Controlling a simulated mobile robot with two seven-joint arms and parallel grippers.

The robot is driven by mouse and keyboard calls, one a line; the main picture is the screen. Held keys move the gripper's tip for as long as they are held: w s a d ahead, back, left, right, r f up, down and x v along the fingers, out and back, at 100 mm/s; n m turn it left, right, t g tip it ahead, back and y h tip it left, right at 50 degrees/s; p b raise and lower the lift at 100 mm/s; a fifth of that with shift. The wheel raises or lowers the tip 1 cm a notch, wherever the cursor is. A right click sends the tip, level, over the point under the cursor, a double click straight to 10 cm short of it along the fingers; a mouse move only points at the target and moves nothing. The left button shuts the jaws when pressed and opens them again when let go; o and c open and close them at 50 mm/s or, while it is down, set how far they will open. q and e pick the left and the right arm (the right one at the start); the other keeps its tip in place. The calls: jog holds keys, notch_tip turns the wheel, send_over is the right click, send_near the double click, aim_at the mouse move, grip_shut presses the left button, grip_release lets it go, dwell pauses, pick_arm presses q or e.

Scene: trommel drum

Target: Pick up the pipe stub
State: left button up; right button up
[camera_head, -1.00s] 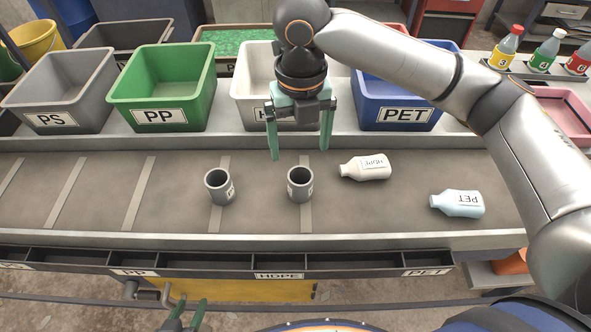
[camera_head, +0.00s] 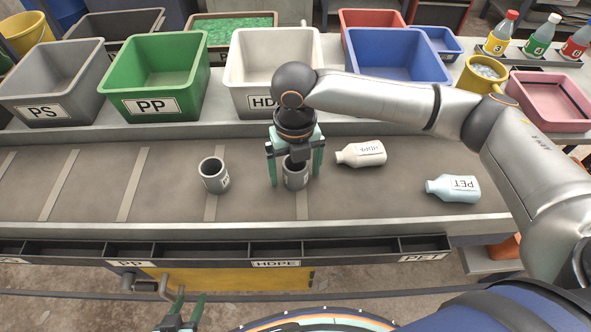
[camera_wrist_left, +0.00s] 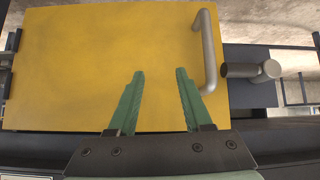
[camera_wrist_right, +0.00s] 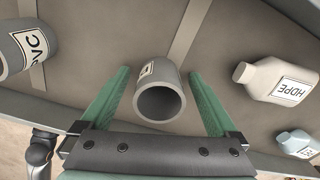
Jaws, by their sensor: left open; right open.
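Two grey pipe stubs stand on the belt. The right one (camera_head: 295,176) is between the open fingers of my right gripper (camera_head: 295,168). In the right wrist view this pipe stub (camera_wrist_right: 160,98) shows its open end and part of a label, with a green finger on either side and visible gaps. The other pipe stub (camera_head: 214,176) stands to the left; in the right wrist view it (camera_wrist_right: 22,50) reads "PVC". My left gripper (camera_head: 186,300) is open and empty at the front, and the left wrist view shows its fingers (camera_wrist_left: 158,90) before a yellow panel.
An HDPE bottle (camera_head: 361,154) and a PET bottle (camera_head: 453,188) lie on the belt (camera_head: 105,190) to the right. The belt's left part is clear.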

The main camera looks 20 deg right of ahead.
jog(key=c, duration=1.4)
